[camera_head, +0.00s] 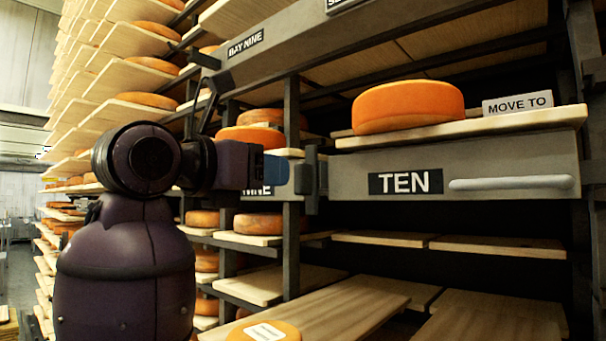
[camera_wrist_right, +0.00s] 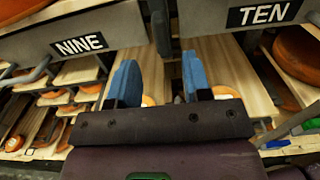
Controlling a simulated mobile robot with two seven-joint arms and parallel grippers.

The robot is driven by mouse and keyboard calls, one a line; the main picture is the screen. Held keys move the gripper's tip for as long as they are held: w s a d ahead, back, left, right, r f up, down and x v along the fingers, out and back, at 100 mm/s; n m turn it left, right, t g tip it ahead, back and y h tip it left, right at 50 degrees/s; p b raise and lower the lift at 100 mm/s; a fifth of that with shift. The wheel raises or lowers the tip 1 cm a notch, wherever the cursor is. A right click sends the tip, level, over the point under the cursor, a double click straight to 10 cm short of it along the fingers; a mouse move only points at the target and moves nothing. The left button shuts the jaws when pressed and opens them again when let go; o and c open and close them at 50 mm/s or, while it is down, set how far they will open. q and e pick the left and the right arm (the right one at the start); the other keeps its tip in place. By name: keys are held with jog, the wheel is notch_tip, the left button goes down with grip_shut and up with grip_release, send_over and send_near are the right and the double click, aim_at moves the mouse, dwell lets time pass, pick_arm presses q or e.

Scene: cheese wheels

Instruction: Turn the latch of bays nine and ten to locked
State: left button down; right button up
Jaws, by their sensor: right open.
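The dark latch piece (camera_head: 309,176) stands upright at the left end of the drawer front labelled TEN (camera_head: 405,182), beside the NINE label (camera_head: 258,190), which my gripper partly hides. In the wrist view, a dark upright piece (camera_wrist_right: 159,28) shows between the NINE label (camera_wrist_right: 78,45) and the TEN label (camera_wrist_right: 264,12). My right gripper (camera_head: 278,170) is at the left of the latch piece in the head view. Its blue fingers (camera_wrist_right: 160,82) are apart with nothing visibly held between them. I cannot tell whether they touch the latch, or its lock state. My left gripper is not in view.
An orange cheese wheel (camera_head: 408,106) and a MOVE TO sign (camera_head: 517,103) rest on the board above the TEN front. A pale handle (camera_head: 511,183) sticks out of that front. The BAY NINE beam (camera_head: 300,40) runs above. Shelves with more wheels fill the left.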

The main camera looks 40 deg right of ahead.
aim_at(296, 175)
jog(key=d, duration=0.2)
jog(key=d+p, duration=0.1)
jog(key=d, duration=0.5)
jog(key=shift+w, duration=0.35)
jog(key=shift+d, duration=0.55)
jog(key=shift+c, duration=0.4)
jog(key=c, duration=0.7)
grip_shut()
